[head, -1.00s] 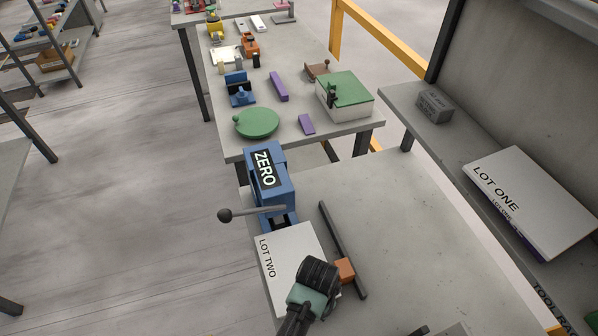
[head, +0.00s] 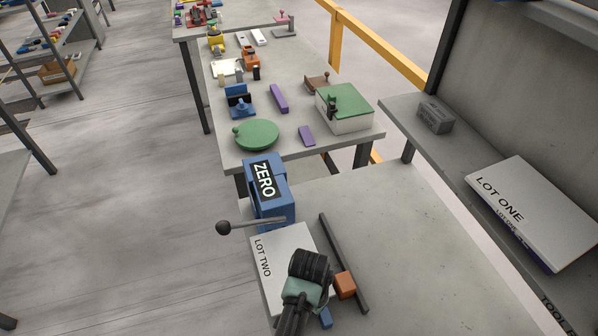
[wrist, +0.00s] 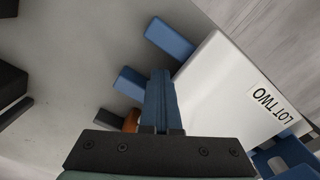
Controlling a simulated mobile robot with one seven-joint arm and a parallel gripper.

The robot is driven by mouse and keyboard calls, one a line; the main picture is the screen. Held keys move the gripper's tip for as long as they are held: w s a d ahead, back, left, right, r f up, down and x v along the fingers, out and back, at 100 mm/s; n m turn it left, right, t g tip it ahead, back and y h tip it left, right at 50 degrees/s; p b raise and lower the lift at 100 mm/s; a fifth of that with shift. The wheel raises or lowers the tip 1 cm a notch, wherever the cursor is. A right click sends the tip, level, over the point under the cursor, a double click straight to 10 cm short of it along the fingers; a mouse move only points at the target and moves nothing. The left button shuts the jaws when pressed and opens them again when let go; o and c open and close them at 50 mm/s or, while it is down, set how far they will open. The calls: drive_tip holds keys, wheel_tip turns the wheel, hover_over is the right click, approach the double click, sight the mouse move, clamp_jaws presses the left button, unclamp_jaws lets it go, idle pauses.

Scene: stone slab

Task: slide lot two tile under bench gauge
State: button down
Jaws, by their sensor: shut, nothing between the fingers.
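The white lot two tile (head: 275,262) lies flat on the near bench, its far edge at the foot of the blue bench gauge (head: 266,187) marked ZERO. I cannot tell how much of the tile is under the gauge. My gripper (head: 311,264) is over the tile's right side, fingers hidden by its body. In the wrist view my gripper (wrist: 160,78) is shut and empty beside the edge of the tile (wrist: 222,90); contact is unclear. Part of the gauge (wrist: 284,155) shows at lower right. Blue bars (wrist: 170,38) stick out by the tile's edge.
A dark bar (head: 335,250) and an orange block (head: 345,286) lie right of the tile. The gauge's ball-ended lever (head: 224,227) sticks out left. Bare bench lies further right. The lot one tile (head: 525,205) rests on the right-hand shelf.

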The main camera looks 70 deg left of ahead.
drive_tip(key=shift+w+a+b, duration=0.15)
drive_tip(key=shift+a+b, duration=0.5)
drive_tip(key=shift+a, duration=0.7)
drive_tip(key=shift+w+a+b, duration=0.1)
drive_tip(key=shift+a+b, duration=0.55)
drive_tip(key=shift+a, duration=0.7)
drive_tip(key=shift+s+d+p, duration=0.1)
drive_tip(key=shift+d+p, duration=0.55)
drive_tip(key=shift+p, duration=0.1)
wheel_tip(320, 180, up, 9)
drive_tip(key=p, duration=0.9)
